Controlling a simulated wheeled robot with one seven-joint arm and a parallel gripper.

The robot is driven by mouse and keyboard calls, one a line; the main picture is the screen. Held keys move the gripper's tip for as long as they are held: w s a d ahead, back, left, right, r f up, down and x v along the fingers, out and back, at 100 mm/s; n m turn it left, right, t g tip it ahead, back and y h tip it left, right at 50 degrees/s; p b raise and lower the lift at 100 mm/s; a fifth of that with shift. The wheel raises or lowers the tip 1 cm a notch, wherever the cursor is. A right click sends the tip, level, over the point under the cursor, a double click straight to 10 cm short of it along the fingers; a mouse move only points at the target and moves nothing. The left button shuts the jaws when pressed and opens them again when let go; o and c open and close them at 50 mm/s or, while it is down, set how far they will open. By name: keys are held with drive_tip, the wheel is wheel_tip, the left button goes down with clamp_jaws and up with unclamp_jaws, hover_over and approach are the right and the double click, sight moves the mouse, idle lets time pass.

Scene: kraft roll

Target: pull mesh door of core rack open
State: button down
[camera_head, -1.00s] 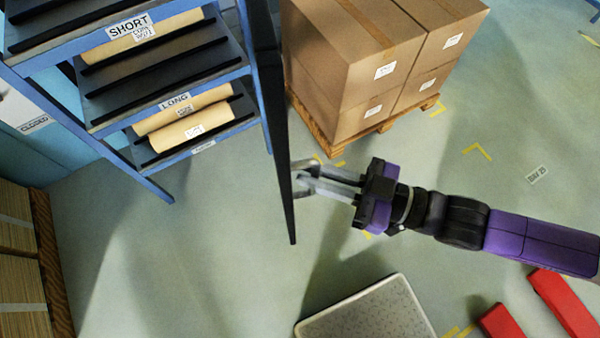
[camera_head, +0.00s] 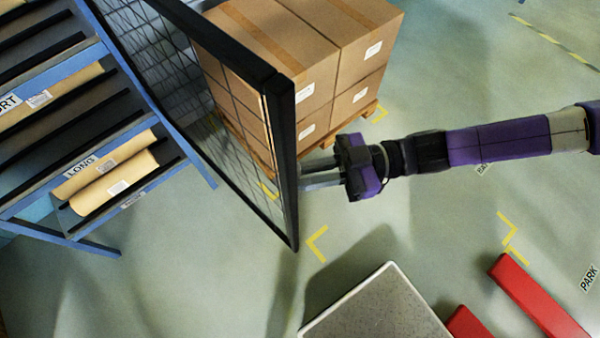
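The black-framed mesh door (camera_head: 287,150) of the core rack stands swung out at an angle from the blue rack (camera_head: 185,160). Its mesh panel shows between the rack and the stacked boxes. My gripper (camera_head: 306,180) reaches in from the right to the door's free edge. Its two fingers lie close together at the handle side. The fingertips and the handle are mostly hidden by the door frame, but the fingers appear closed on the handle. Kraft rolls (camera_head: 115,183) lie on the rack's shelf labelled LONG.
Cardboard boxes (camera_head: 335,55) on a wooden pallet stand just behind the door. A grey-topped platform (camera_head: 380,310) lies on the floor below the gripper, with red bars (camera_head: 535,300) to its right. Floor between rack and platform is clear.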

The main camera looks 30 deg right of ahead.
drive_tip(key=shift+w+d, duration=0.3)
drive_tip(key=shift+d, duration=0.1)
drive_tip(key=c, duration=1.5)
unclamp_jaws()
drive_tip(key=shift+o, duration=0.2)
drive_tip(key=shift+a, duration=0.1)
drive_tip(key=b+v, duration=0.1)
drive_tip(key=v, duration=0.7)
